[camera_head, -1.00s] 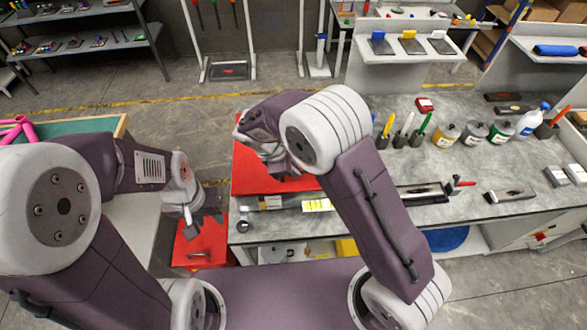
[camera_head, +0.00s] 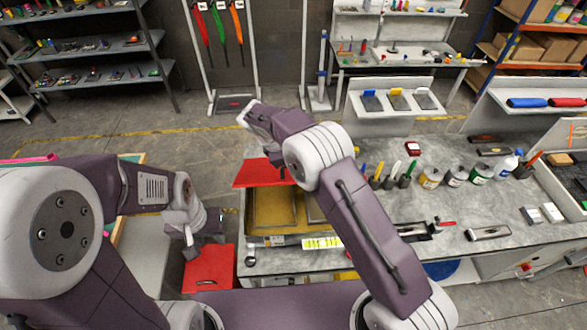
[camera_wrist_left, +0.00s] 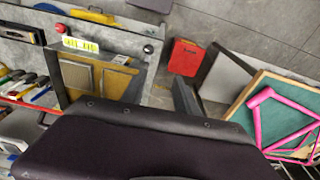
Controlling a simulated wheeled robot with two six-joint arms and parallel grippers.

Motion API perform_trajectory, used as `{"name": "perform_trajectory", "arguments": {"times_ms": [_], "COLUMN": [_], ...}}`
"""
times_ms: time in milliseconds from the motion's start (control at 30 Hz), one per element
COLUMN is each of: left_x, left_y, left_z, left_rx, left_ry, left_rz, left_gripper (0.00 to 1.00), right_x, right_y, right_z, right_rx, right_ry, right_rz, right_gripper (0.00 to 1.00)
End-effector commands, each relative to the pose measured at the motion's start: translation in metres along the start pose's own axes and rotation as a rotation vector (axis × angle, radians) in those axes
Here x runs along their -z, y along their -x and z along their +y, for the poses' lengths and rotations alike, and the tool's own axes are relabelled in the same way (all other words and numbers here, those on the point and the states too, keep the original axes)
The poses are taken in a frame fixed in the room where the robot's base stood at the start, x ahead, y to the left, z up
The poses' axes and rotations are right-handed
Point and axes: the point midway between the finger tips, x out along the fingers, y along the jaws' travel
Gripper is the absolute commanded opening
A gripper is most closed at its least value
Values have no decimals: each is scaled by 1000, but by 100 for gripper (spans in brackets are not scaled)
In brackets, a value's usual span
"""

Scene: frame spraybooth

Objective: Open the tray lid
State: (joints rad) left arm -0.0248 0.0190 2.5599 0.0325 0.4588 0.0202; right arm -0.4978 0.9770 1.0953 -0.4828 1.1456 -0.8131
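The red tray lid (camera_head: 258,174) is raised at the back of the tray (camera_head: 250,222) on the grey bench. Tan panels show inside the tray, which also appears in the left wrist view (camera_wrist_left: 65,92). My right arm reaches over the lid from the right. Its gripper is hidden behind the wrist and lid, so its grip cannot be seen. My left gripper (camera_head: 196,246) hangs left of the bench, apart from the tray.
A red box (camera_head: 208,270) sits low beside the bench's left end. Bottles (camera_head: 430,177) and pen holders stand along the bench's back right. A dark tool holder (camera_head: 412,231) lies right of my right arm. A pink frame (camera_wrist_left: 285,120) lies on a green-topped table at left.

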Motion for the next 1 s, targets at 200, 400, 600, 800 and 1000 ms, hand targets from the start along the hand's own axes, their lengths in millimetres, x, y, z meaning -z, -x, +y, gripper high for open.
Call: {"name": "perform_trajectory", "arguments": {"times_ms": [200,400,600,800,1000], "left_x": [0,0,1,11,33], "left_y": [5,5,4,-19,-58], "left_z": [0,0,0,7,35], "left_rx": [0,0,-2,-62,-191], "left_ry": [0,0,14,323,822], "left_rz": [0,0,-9,-212,-563], "left_gripper": [36,36,11,0,0], "right_x": [-1,-1,-1,0,-1], "right_y": [0,0,0,0,0], "right_z": [9,8,8,8,8], "right_rx": [-8,-7,-6,-6,-6], "right_ry": [1,1,1,1,0], "right_rz": [2,2,2,2,1], "right_gripper": [0,0,0,0,0]}}
